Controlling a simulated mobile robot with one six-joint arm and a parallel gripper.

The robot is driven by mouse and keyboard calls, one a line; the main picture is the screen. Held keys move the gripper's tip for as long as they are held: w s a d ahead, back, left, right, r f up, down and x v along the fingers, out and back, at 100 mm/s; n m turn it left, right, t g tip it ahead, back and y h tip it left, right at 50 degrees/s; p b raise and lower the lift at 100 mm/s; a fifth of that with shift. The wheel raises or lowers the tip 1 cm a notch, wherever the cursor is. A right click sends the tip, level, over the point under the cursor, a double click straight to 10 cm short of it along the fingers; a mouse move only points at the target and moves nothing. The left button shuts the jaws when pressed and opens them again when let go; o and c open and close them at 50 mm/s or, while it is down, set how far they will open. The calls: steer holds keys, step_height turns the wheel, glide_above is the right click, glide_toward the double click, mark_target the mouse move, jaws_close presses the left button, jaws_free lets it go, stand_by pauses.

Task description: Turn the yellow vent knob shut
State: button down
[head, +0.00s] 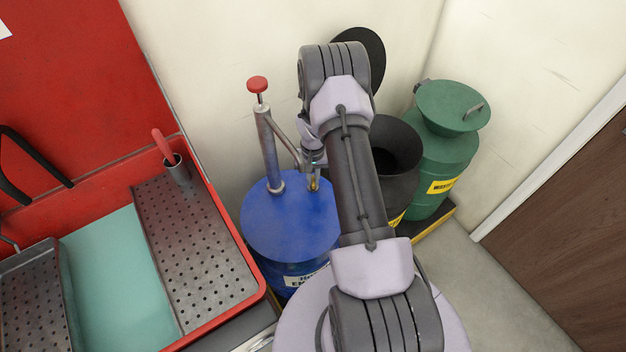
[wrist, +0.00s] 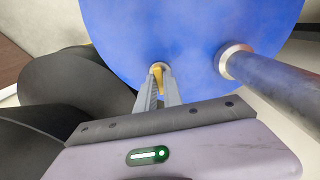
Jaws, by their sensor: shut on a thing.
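The yellow vent knob (wrist: 157,75) sits on the top of the blue drum (wrist: 195,25), between the fingertips of my gripper (wrist: 158,84) in the wrist view. The fingers are shut on it from above the lid. In the head view, a small part of the yellow knob (head: 314,184) shows below my gripper (head: 313,178), at the right side of the blue drum top (head: 290,225). My wrist and arm hide part of the drum's right side. The knob's turn angle is hard to tell.
A hand pump (head: 268,150) with a red top rises from the drum, left of my gripper. A dark open-topped can (head: 392,145) and a green can (head: 440,160) stand to the right. A red parts washer (head: 235,255) with a perforated tray (head: 190,245) is at the left.

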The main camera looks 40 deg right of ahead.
mark_target(313, 180)
steer(key=m+b, duration=0.2)
steer(key=m, duration=0.4)
steer(key=shift+b, duration=0.35)
steer(key=m+b, duration=0.2)
steer(key=m, duration=0.3)
steer(key=shift+m, duration=0.3)
steer(key=c, duration=1.5)
jaws_free()
step_height(313, 180, up, 18)
steer(key=p, duration=0.6)
steer(key=shift+f, duration=0.25)
